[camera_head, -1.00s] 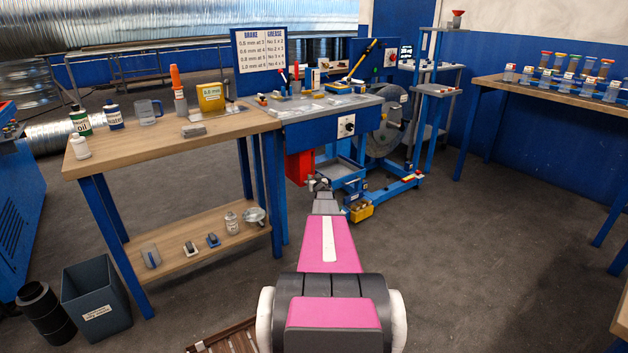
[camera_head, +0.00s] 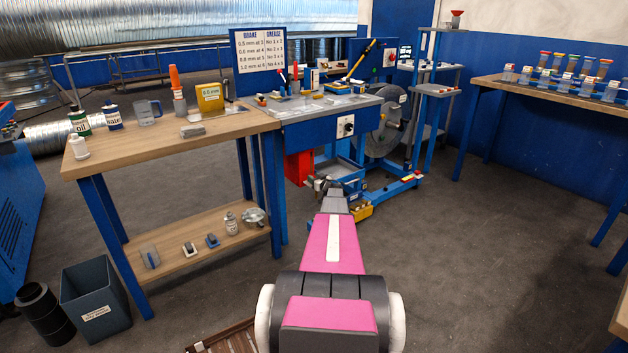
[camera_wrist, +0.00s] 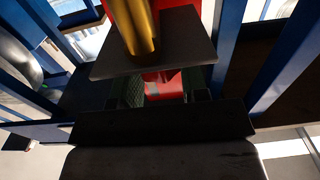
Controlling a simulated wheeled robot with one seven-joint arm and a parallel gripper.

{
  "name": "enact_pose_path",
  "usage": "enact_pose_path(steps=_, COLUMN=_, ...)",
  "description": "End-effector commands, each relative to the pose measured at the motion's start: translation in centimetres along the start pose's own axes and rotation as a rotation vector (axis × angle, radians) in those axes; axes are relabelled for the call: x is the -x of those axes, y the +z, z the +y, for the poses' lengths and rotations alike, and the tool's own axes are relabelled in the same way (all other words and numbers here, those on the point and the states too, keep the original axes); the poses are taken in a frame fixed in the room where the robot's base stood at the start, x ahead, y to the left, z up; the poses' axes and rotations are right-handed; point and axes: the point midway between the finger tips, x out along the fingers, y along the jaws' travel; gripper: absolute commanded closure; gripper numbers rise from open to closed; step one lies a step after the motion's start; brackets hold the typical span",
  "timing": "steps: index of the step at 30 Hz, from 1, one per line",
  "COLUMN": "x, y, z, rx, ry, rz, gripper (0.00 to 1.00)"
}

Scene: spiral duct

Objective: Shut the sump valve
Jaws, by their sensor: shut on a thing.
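The red sump tank (camera_head: 299,167) hangs under the blue machine table, left of my gripper (camera_head: 322,184). In the wrist view, a brass pipe (camera_wrist: 141,28) with a red part behind it stands above a dark plate (camera_wrist: 155,45). The dark pads of my gripper (camera_wrist: 161,92) close on a red piece (camera_wrist: 164,87), which looks like the sump valve's handle. Most of the handle is hidden by the plate and the pads. In the head view my own wrist hides the valve, so I cannot tell its angle there.
Blue table legs stand close on both sides of my gripper. The wooden bench (camera_head: 150,150) is at the left. The floor (camera_head: 470,260) at the right is clear.

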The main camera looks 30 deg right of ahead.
Motion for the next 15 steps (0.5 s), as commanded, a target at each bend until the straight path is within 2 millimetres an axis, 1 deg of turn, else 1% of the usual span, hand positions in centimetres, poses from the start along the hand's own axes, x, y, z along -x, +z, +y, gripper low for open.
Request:
enact_pose_path(steps=5, x=0.01, y=0.02, z=-0.01, rx=0.0, ry=0.001, rz=0.0, gripper=0.83)
enact_pose_path(steps=6, x=0.01, y=0.02, z=-0.01, rx=0.0, ry=0.001, rz=0.0, gripper=0.46)
enact_pose_path(steps=7, x=0.0, y=0.02, z=-0.01, rx=0.0, ry=0.001, rz=0.0, gripper=0.36)
enact_pose_path(steps=8, x=0.01, y=0.02, z=-0.01, rx=0.0, ry=0.001, rz=0.0, gripper=0.33)
enact_pose_path(steps=15, x=0.02, y=0.01, z=-0.02, rx=0.0, ry=0.002, rz=0.0, gripper=0.33)
